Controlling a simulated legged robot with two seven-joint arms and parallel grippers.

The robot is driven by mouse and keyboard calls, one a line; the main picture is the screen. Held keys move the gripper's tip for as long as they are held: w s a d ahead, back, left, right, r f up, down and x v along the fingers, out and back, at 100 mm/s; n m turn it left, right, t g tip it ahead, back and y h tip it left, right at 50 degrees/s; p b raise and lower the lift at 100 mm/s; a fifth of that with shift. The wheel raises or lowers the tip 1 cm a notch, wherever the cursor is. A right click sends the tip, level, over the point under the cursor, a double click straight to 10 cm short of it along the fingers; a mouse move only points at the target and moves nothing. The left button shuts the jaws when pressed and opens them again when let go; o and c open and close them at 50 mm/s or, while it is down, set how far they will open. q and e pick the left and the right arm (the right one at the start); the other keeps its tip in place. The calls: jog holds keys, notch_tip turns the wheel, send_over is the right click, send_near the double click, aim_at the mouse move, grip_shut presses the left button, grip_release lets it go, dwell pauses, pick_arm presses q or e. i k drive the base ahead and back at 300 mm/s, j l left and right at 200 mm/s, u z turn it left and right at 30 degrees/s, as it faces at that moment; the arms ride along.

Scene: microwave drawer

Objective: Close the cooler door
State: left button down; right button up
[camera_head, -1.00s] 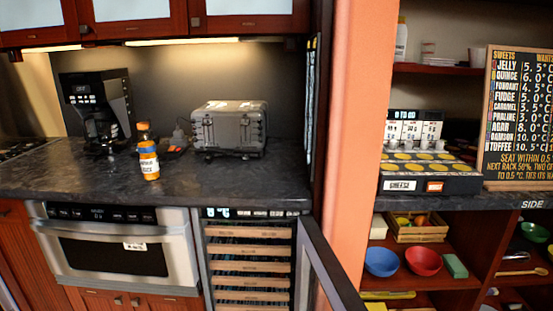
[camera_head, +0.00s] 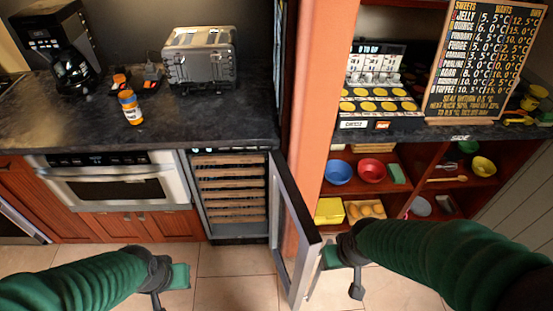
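The cooler (camera_head: 229,193) is built in under the dark counter, with wooden racks inside. Its glass door (camera_head: 296,236) with a grey metal frame stands open, hinged on the right and swung out toward me. My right gripper (camera_head: 342,274) is just right of the door's free edge, on its outer side, with its fingers apart. Its green finger is very close to the door frame; I cannot tell whether they touch.
A steel oven (camera_head: 115,186) is left of the cooler. An orange pillar (camera_head: 322,90) and open shelves (camera_head: 400,190) with bowls are to the right. A toaster (camera_head: 198,57) and an orange-labelled bottle (camera_head: 130,107) stand on the counter. The tiled floor (camera_head: 232,265) before the cooler is clear.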

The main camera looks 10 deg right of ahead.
aim_at(282, 182)
jog(key=l+u, duration=0.3)
jog(key=l, duration=0.35)
jog(key=l+u, duration=0.25)
jog(key=l, duration=0.45)
jog(key=k+l+u, duration=0.15)
jog(key=l+u, duration=0.15)
jog(key=l, duration=0.35)
jog(key=l+u, duration=0.2)
jog(key=u, duration=0.15)
jog(key=l+u, duration=0.2)
jog(key=u, duration=0.2)
jog(key=i, duration=0.05)
